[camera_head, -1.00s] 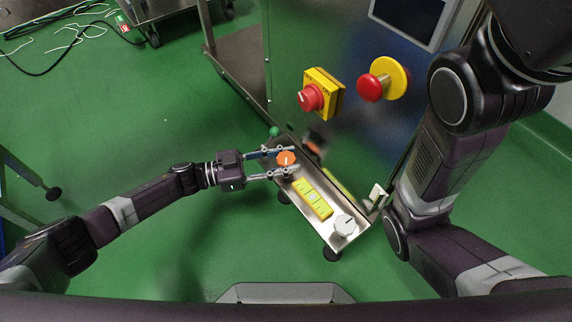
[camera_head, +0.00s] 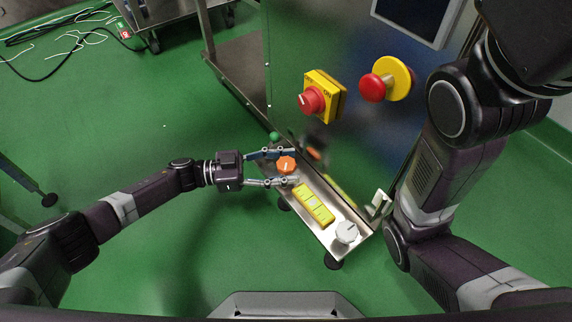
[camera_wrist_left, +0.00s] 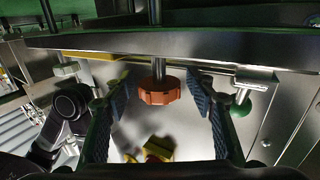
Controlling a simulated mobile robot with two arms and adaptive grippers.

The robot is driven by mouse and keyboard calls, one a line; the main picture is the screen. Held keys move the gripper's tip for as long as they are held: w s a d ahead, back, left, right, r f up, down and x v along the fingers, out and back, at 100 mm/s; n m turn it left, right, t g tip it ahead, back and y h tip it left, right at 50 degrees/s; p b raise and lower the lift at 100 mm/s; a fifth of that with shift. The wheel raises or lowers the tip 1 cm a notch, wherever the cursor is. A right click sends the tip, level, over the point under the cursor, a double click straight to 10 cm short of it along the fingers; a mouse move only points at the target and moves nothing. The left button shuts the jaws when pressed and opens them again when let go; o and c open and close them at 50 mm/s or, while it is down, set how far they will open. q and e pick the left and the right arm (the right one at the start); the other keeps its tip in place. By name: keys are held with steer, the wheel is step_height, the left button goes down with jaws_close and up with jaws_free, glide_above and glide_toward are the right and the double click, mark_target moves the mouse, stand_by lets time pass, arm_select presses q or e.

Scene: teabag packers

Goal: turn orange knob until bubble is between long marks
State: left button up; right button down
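The orange knob (camera_head: 286,165) with a pale mark stands at the far end of a metal ledge. My left gripper (camera_head: 280,167) is open, with one finger on each side of the knob. In the left wrist view the orange knob (camera_wrist_left: 160,92) sits between the blue finger pads (camera_wrist_left: 161,104), with a gap on both sides. The yellow bubble level (camera_head: 314,204) lies on the ledge beside the knob. Its bubble and long marks are too small to read. My right arm shows at the right, but its gripper is outside the frame.
A white knob (camera_head: 347,232) stands at the ledge's near end. A red switch on a yellow box (camera_head: 312,98) and a red emergency button (camera_head: 373,87) are on the metal cabinet above. A green ball-ended knob (camera_head: 274,136) is near the far finger.

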arm_select(q)
steer(key=s+a, duration=0.1)
steer(key=a, duration=1.1)
steer(key=shift+s, duration=0.15)
steer(key=shift+s+f, duration=0.1)
